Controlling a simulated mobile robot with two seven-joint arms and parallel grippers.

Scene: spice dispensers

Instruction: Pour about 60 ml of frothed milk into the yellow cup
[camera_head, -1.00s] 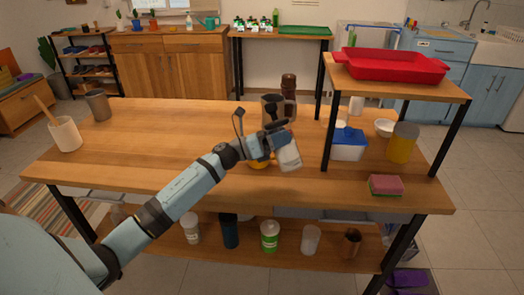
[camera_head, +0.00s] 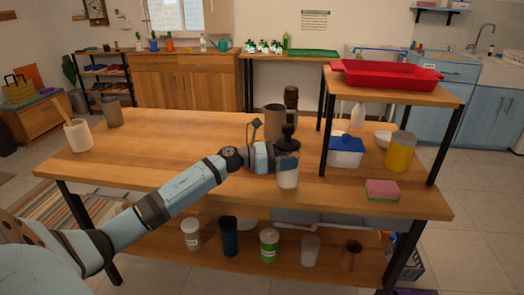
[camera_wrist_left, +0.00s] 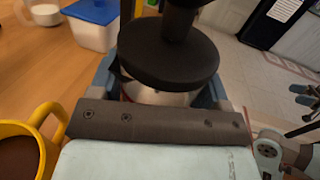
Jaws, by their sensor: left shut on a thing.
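My left gripper (camera_head: 284,163) is shut on a container with a pale lower body (camera_head: 288,181) and a black lid with a knob on top. It stands about upright near the middle of the wooden table; I cannot tell if its base touches the top. The left wrist view shows its round black lid (camera_wrist_left: 170,52) between the fingers. The yellow cup (camera_wrist_left: 28,145) is at the lower left of that view, beside the gripper, with dark brown liquid in it. In the head view my gripper and arm hide the cup. My right gripper is not in view.
A grey-brown cylinder (camera_head: 274,122) stands just behind the gripper. The table's left part is mostly clear.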

